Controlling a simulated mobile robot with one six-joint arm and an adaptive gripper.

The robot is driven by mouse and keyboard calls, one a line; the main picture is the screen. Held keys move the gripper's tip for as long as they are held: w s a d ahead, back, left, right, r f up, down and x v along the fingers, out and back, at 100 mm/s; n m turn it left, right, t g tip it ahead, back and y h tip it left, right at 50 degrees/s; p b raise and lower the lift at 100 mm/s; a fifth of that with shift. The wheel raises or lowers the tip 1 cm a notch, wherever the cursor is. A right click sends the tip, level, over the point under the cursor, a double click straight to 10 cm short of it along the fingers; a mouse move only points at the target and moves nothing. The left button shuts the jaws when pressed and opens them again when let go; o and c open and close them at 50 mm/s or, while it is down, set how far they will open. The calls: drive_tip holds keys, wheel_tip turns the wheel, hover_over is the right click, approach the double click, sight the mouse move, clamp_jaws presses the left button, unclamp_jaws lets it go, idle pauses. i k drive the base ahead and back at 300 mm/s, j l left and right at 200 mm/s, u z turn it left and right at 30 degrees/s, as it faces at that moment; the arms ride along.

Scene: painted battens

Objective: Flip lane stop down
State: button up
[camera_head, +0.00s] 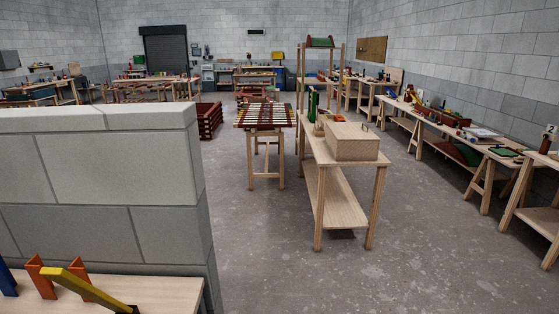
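My gripper is not in this view. I cannot make out for certain which thing is the lane stop. A rack of red, white and dark battens (264,117) stands on wooden legs in the middle distance. A wooden table (339,211) stands just right of it, with a slim upright green piece (313,104) at its far left part. At the bottom left, a yellow bar (84,289) with a dark end slants down to the right across an orange bracket (42,279), on a wooden top (170,291).
A low grey block wall (100,175) fills the left foreground. A wooden box (352,143) sits on the table. Workbenches (440,128) line the right wall. The concrete floor (265,240) between wall and table is clear.

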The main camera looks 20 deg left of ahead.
sight(62, 277)
drive_tip(key=i+j+u, duration=0.1)
drive_tip(key=i+u, duration=0.15)
drive_tip(key=u, duration=0.2)
drive_tip(key=i+u, duration=0.25)
drive_tip(key=u, duration=0.25)
drive_tip(key=i+u, duration=0.25)
drive_tip(key=u, duration=0.2)
drive_tip(key=i+l+u, duration=0.15)
drive_tip(key=u, duration=0.35)
drive_tip(key=i+l+u, duration=0.25)
drive_tip(key=u, duration=0.2)
drive_tip(key=i+u, duration=0.2)
drive_tip(key=u, duration=0.2)
drive_tip(key=i+l+u, duration=0.15)
drive_tip(key=u, duration=0.3)
drive_tip(key=i+l+u, duration=0.15)
drive_tip(key=u, duration=0.25)
